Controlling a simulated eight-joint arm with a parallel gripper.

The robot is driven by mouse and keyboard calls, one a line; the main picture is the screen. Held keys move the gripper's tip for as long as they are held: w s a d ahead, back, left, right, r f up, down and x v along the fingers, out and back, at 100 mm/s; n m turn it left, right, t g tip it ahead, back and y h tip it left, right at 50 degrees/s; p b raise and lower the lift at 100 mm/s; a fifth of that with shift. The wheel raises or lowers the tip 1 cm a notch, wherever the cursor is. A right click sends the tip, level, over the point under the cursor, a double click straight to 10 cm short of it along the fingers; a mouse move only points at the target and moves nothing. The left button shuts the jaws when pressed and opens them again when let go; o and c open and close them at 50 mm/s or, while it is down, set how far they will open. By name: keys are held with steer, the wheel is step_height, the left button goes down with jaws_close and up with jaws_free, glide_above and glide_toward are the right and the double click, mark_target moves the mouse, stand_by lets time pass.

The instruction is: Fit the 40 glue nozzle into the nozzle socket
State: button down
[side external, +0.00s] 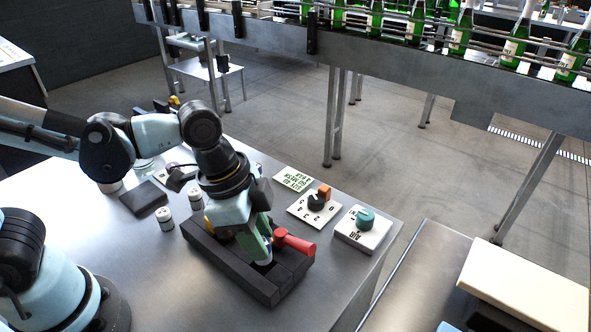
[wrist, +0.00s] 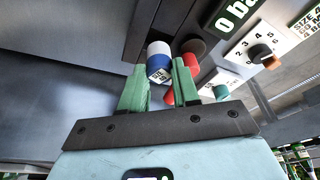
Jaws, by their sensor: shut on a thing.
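My gripper (wrist: 158,75) has green fingers closed around a short blue-and-white cylinder (wrist: 158,57), which looks like the glue nozzle. Dark print shows on its white band, too small to read surely. I cannot make out the nozzle socket, or whether the cylinder touches the holder.
A printed card (side external: 293,179), a dial plate (side external: 300,209) and an AIR block with a teal knob (side external: 365,218) sit right of the holder.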

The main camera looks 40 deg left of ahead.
steer(key=shift+f, duration=1.6)
steer(key=shift+f, duration=0.1)
steer(key=c, duration=1.1)
jaws_free()
steer(key=v, duration=1.2)
steer(key=w+a+f+n+t+y, duration=0.1)
steer(key=w+a+n+t, duration=0.1)
steer(key=a+n, duration=0.3)
steer(key=w+a+f+n+t+y, duration=0.1)
steer(key=w+a+f+n+t, duration=0.1)
steer(key=a+n, duration=0.4)
steer(key=shift+w+a+f+t, duration=0.2)
steer(key=shift+a+t, duration=0.6)
steer(key=shift+a, duration=0.3)
